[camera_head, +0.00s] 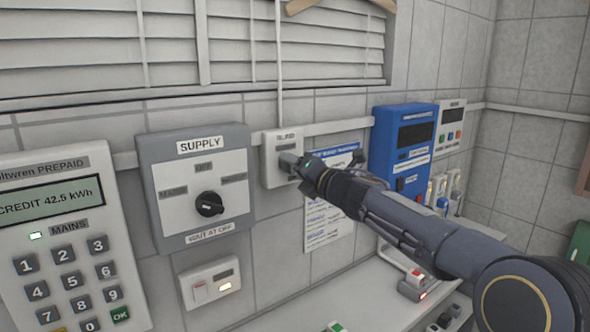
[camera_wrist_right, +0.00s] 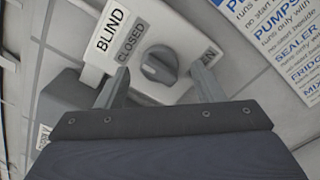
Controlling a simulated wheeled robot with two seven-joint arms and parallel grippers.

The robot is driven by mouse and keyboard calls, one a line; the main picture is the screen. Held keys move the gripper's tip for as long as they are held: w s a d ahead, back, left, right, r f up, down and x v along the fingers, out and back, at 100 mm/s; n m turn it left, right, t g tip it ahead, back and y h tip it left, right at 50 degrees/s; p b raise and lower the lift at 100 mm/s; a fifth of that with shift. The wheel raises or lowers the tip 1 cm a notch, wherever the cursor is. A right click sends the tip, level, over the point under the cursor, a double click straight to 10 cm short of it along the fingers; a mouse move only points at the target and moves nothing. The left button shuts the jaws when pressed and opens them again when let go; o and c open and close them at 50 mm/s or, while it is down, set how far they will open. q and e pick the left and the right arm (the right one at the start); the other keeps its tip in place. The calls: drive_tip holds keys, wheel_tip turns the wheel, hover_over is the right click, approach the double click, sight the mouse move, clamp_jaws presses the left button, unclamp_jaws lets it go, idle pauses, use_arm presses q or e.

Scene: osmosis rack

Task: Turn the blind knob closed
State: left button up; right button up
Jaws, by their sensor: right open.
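The blind knob (camera_wrist_right: 160,65) is a grey round knob with a raised grip bar. It sits on a white plate (camera_wrist_right: 150,22) marked BLIND, with CLOSED on one side and a label ending in "EN" on the other. My right gripper (camera_wrist_right: 158,88) is open, with one finger on each side of the knob and a visible gap to it. In the head view the blind box (camera_head: 269,164) is on the wall, and my right gripper (camera_head: 292,163) is in front of it and hides the knob. My left gripper is not in view.
A grey SUPPLY box (camera_head: 180,225) with a black knob is left of the blind box. A blue unit (camera_head: 402,150) is to the right, and a printed notice (camera_head: 322,215) hangs beside the blind box. Window blinds (camera_head: 170,50) are above; a white counter (camera_head: 345,300) is below.

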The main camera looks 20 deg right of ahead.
drive_tip(key=v, duration=0.7)
drive_tip(key=shift+b, duration=0.45)
drive_tip(key=s+d+f+m+h, duration=0.4)
drive_tip(key=s+d+m+h, duration=0.35)
drive_tip(key=m, duration=0.55)
drive_tip(key=s+d+f+m+g, duration=0.2)
drive_tip(key=s+f+m+g, duration=0.2)
drive_tip(key=s+f+m, duration=0.5)
drive_tip(key=s+a+f+m+g+y, duration=0.2)
drive_tip(key=s+a+f+m, duration=0.3)
drive_tip(key=s, duration=0.5)
drive_tip(key=s+a+f+m+g+y, duration=0.3)
drive_tip(key=s+a+f+m+g, duration=0.1)
drive_tip(key=s+f, duration=0.6)
drive_tip(key=s+a+g, duration=0.1)
drive_tip(key=a, duration=0.1)
drive_tip(key=shift+s+a+m, duration=0.25)
drive_tip(key=shift+a+m, duration=0.05)
drive_tip(key=shift+m, duration=0.1)
